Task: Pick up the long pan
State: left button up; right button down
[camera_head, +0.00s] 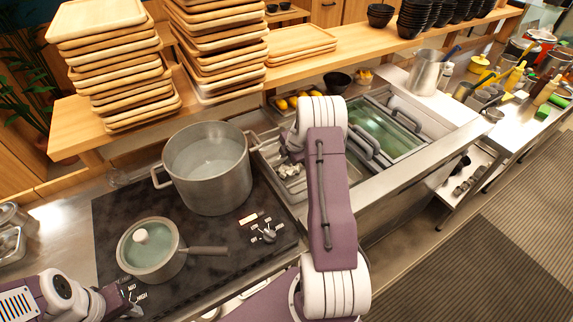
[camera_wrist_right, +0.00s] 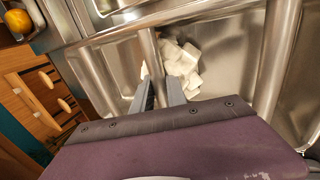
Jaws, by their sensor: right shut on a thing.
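The long pan (camera_wrist_right: 225,70) is a steel pan with white cubes (camera_wrist_right: 182,66) in it, set in the counter well. In the head view part of it (camera_head: 291,186) shows left of my right arm; the arm hides the rest. My right gripper (camera_wrist_right: 159,88) has its two fingers either side of a thin steel rim at the pan's edge and is shut on it. My left gripper (camera_head: 133,302) is at the lower left by the stove, far from the pan; its fingers are too small and cut off to judge.
A large pot (camera_head: 208,168) and a lidded saucepan (camera_head: 150,250) stand on the black stove left of the pan. A glass-lidded section (camera_head: 392,125) lies to its right. A wooden shelf (camera_head: 345,45) with stacked trays (camera_head: 120,65) runs behind.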

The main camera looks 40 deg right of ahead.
jog(key=shift+r, duration=0.2)
dwell(0.6)
jog(key=shift+w+d+r, duration=0.1)
jog(key=shift+r, duration=0.35)
notch_tip(320, 180, up, 3)
jog(key=shift+r+b, duration=0.1)
jog(key=shift+b, duration=0.6)
jog(key=s+d+r+b, duration=0.2)
jog(key=s+d+r, duration=0.3)
jog(key=d, duration=0.5)
jog(key=shift+b+v, duration=0.3)
jog(key=shift+v, duration=0.6)
jog(key=shift+d, duration=0.15)
